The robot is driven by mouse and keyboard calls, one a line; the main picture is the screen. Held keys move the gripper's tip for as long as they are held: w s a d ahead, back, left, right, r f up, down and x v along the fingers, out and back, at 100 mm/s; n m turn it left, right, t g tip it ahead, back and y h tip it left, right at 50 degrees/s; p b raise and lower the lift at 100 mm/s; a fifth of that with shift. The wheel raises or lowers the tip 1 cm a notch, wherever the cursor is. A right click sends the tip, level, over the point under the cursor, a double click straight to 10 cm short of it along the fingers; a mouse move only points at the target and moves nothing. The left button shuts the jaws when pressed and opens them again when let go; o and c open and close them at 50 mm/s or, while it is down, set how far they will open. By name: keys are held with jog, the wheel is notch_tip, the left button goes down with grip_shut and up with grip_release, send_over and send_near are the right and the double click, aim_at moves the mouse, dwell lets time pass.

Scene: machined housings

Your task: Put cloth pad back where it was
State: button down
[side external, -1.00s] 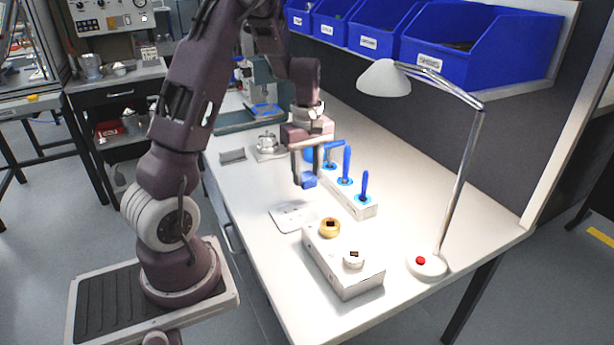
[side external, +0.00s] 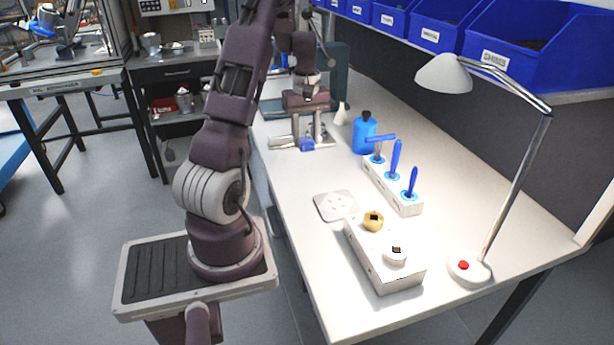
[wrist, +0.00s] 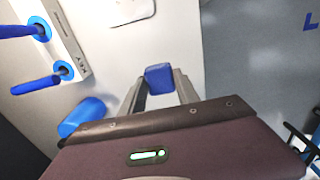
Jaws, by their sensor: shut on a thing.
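My gripper (side external: 307,139) is shut on the blue cloth pad (side external: 307,146). In the side view it is toward the back of the bench, in front of a metal housing that it partly hides. In the wrist view the pad (wrist: 159,78) sits between my two fingertips. I cannot tell whether the pad touches the bench. A flat pale plate (side external: 336,206) with small round marks lies on the bench nearer the camera, with nothing on it.
A grey block (side external: 283,142) lies left of my gripper. A blue bottle (side external: 364,138) and a rack (side external: 403,201) of blue-handled tools stand to the right. A white block (side external: 384,262) with two round parts and a lamp (side external: 468,267) stand in front. Blue bins hang above.

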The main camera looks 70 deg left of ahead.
notch_tip(320, 180, down, 9)
jog(key=shift+s+f, duration=0.1)
jog(key=shift+f, duration=0.05)
jog(key=c, duration=0.9)
grip_release()
jog(key=shift+f, duration=0.15)
